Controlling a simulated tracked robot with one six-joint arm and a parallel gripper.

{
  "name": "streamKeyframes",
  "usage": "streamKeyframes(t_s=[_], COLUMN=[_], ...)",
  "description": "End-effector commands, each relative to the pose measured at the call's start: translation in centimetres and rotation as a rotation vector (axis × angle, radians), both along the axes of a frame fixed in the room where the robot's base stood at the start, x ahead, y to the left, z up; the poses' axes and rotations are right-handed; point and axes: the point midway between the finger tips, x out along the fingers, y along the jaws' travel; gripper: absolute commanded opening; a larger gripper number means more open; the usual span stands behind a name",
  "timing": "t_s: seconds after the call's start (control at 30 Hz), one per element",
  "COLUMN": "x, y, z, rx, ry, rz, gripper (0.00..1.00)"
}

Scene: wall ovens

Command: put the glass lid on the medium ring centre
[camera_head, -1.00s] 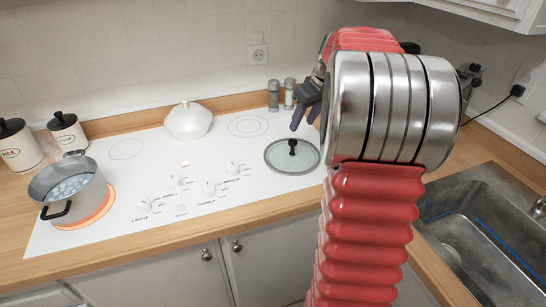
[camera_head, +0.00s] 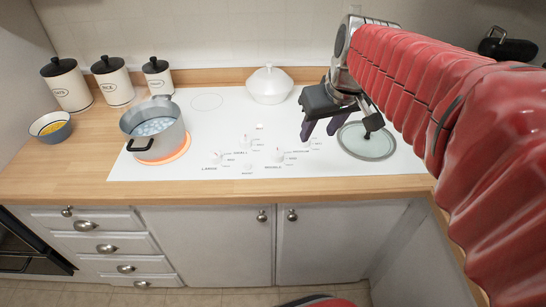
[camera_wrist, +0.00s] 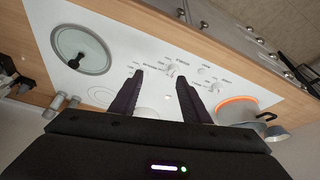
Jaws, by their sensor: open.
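The glass lid (camera_head: 366,148), round with a metal rim and a black knob, lies flat on the white cooktop (camera_head: 225,125) at its right front. It also shows in the wrist view (camera_wrist: 92,52) at upper left. My gripper (camera_head: 321,129) is open and empty above the cooktop, left of the lid and apart from it. In the wrist view its dark fingers (camera_wrist: 160,82) point at bare cooktop and knobs. A ring outline (camera_wrist: 101,94) shows beside the lid there. I cannot tell which ring is the medium one or whether the lid covers a ring.
A pot (camera_head: 153,130) stands on a glowing ring (camera_head: 178,153) at left. A white lidded dish (camera_head: 269,87) stands at the back. Control knobs (camera_head: 248,140) sit mid-cooktop. Canisters (camera_head: 112,83) and a bowl (camera_head: 50,127) stand left. The wooden front edge (camera_head: 250,190) is clear.

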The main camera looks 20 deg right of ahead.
Motion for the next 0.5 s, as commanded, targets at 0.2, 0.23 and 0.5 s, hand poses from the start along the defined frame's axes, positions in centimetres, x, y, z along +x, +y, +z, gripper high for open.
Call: streamKeyframes(t_s=[0.2,0.23,0.5], x=[-4.3,-4.8,-10.1], y=[5.0,5.6,9.7], z=[-0.8,-1.0,-3.3], rx=[-0.002,0.0,0.009], ry=[-0.024,-0.029,-0.061], rz=[0.011,0.01,0.018], gripper=[0.43,0.43,0.43])
